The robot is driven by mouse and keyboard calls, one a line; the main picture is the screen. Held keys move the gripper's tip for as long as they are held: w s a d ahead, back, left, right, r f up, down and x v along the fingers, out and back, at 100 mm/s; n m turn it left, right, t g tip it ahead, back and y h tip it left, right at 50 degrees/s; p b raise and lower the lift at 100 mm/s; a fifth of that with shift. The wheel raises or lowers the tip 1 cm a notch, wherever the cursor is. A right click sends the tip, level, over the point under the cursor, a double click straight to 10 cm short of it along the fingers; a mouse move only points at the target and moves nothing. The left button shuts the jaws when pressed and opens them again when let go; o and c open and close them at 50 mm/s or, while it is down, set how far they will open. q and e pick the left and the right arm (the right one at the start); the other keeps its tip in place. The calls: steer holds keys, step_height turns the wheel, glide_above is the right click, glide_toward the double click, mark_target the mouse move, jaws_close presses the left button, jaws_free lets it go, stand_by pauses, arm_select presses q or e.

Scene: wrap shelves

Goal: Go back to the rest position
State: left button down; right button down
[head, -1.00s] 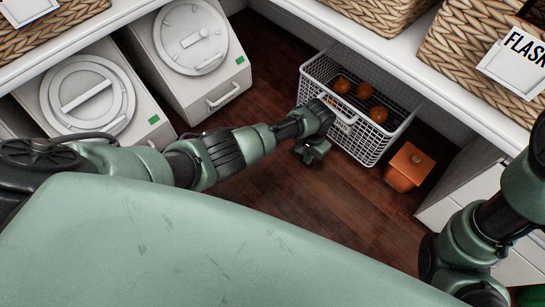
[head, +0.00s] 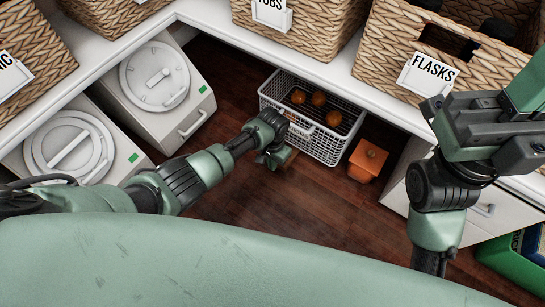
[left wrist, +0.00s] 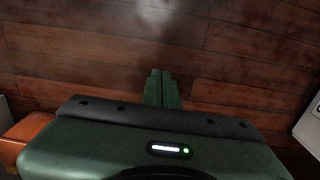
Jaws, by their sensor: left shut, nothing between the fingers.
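My left gripper (head: 270,160) hangs low over the dark wood floor in the head view, just left of a white wire basket. In the left wrist view its two green fingers (left wrist: 162,90) are together, with nothing between them and bare floor beyond. My right arm shows at the right of the head view, folded upward in front of the shelf. Its grey and green end part (head: 490,125) is partly cut off by the picture edge, and its fingers cannot be made out clearly.
The wire basket (head: 330,150) holds three orange-brown balls (head: 318,99). An orange box (head: 367,160) stands beside it. Wicker baskets (head: 395,50) line the white shelf (head: 345,82). Two white machines (head: 160,85) stand left. A green bin (head: 510,262) is lower right. Floor between is clear.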

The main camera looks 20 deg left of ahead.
arm_select(q)
steer(key=shift+r, duration=0.4)
